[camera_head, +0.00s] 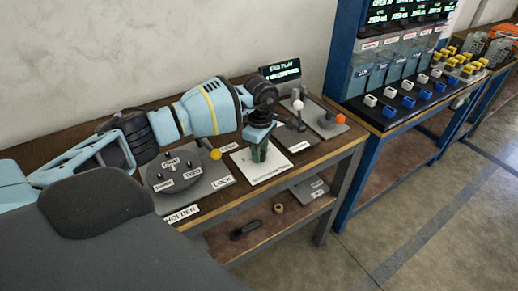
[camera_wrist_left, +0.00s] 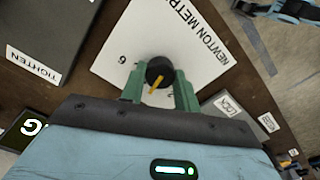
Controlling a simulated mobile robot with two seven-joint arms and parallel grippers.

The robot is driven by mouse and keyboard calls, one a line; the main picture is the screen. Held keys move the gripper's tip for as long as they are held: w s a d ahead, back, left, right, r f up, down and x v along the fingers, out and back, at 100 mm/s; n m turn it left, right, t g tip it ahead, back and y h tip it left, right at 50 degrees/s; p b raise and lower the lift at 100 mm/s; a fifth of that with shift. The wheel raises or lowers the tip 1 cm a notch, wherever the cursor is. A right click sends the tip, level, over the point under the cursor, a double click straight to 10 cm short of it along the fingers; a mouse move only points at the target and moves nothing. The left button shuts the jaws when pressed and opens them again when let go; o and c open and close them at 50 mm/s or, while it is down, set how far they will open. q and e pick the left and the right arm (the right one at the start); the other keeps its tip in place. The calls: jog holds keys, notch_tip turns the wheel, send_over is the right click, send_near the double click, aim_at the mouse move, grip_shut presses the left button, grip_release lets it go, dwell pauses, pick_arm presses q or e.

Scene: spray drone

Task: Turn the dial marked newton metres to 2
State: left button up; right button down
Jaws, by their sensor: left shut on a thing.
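The newton metres dial is a black round knob (camera_wrist_left: 158,68) with a yellow pointer, on a white plate (camera_wrist_left: 115,45) lettered "NEWTON METR…". The pointer aims down and slightly left in the left wrist view, between the fingers. My left gripper (camera_wrist_left: 159,76) is shut on the knob, one green finger on each side. In the head view the left gripper (camera_head: 259,152) points down over the white plate (camera_head: 262,175) and hides the knob. My right gripper is not in view.
Left of the plate is a grey holder plate (camera_head: 215,181) with a yellow-knobbed lever. Right are levers with a white ball (camera_head: 298,105) and an orange ball (camera_head: 340,118). A small display (camera_head: 281,71) stands behind. The lower shelf holds loose parts.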

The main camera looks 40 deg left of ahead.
pick_arm(q)
jog(key=n+p, duration=0.1)
jog(key=n, duration=0.4)
jog(key=shift+r+n, duration=0.1)
jog(key=shift+n, duration=0.2)
jog(key=n+p, duration=0.1)
jog(key=n, duration=0.2)
jog(key=shift+n+p, duration=0.3)
jog(key=shift+n, duration=0.3)
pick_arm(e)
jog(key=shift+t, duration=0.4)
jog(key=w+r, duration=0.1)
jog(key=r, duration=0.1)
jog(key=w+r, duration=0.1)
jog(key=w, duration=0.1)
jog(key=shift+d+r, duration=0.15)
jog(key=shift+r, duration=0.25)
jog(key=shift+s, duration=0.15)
pick_arm(q)
jog(key=o, duration=1)
